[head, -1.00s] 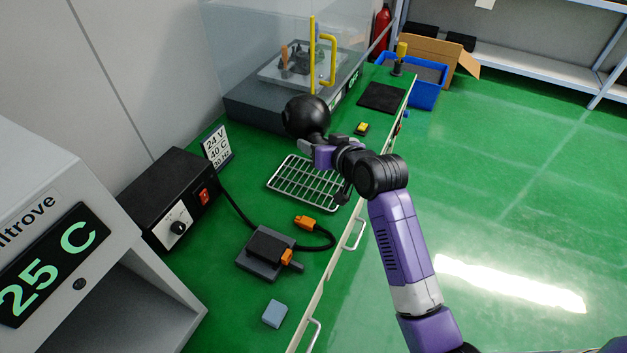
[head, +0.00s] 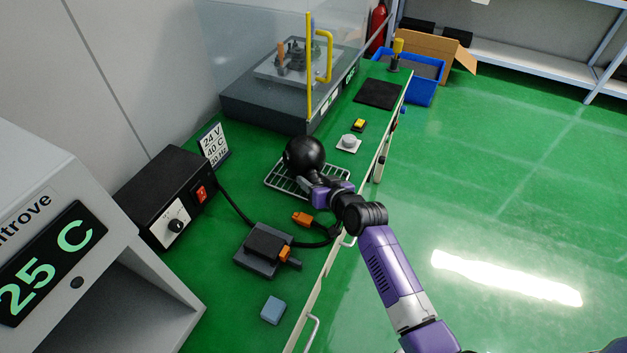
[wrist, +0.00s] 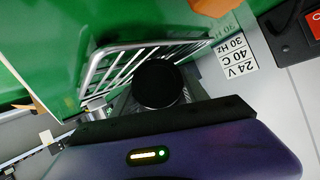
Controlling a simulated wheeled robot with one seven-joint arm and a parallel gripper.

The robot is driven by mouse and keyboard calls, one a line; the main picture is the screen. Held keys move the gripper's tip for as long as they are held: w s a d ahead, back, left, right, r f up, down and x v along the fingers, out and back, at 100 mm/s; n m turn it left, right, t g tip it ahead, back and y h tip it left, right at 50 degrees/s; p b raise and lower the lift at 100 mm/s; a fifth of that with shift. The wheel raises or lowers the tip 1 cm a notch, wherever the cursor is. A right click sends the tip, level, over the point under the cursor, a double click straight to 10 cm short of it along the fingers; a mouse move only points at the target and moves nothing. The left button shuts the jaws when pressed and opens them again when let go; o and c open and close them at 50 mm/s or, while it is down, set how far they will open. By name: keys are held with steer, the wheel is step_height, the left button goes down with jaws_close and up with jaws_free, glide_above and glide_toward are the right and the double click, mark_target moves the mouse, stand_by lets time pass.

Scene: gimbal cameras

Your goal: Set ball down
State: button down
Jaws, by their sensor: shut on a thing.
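The black ball (head: 304,154) is at my gripper (head: 303,176), over the wire rack on the green bench. My gripper is shut on the ball. In the wrist view the ball (wrist: 158,84) shows as a dark round shape in front of the gripper body, with the rack (wrist: 120,62) behind it. The jaw tips are mostly hidden by the ball and the wrist. The wire rack (head: 279,181) lies flat, partly covered by the ball and arm. I cannot tell whether the ball touches the rack.
A round grey knob on a white plate (head: 348,144) and a yellow button (head: 359,125) lie beyond the rack. A clear-walled machine (head: 268,108) stands behind. A black device with orange connectors (head: 264,247), a blue block (head: 272,310) and a control box (head: 165,198) are nearer.

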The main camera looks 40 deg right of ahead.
steer(key=shift+r, duration=0.1)
steer(key=c, duration=0.6)
jaws_free()
steer(key=shift+f, duration=0.2)
steer(key=shift+r, duration=0.1)
steer(key=b+v, duration=0.1)
steer(key=v, duration=1.1)
steer(key=s+a+n, duration=0.3)
steer(key=s+a, duration=0.9)
steer(key=s, duration=0.3)
steer(key=s+a+r+n+t+y, duration=0.1)
steer(key=s+a+r, duration=0.3)
steer(key=s+r, duration=0.1)
steer(key=s+a+r+n+t+y, duration=0.1)
steer(key=s+a+r+n+y, duration=0.1)
steer(key=s+r, duration=0.3)
steer(key=s+a, duration=0.1)
steer(key=s, duration=0.2)
steer(key=shift+a, duration=0.4)
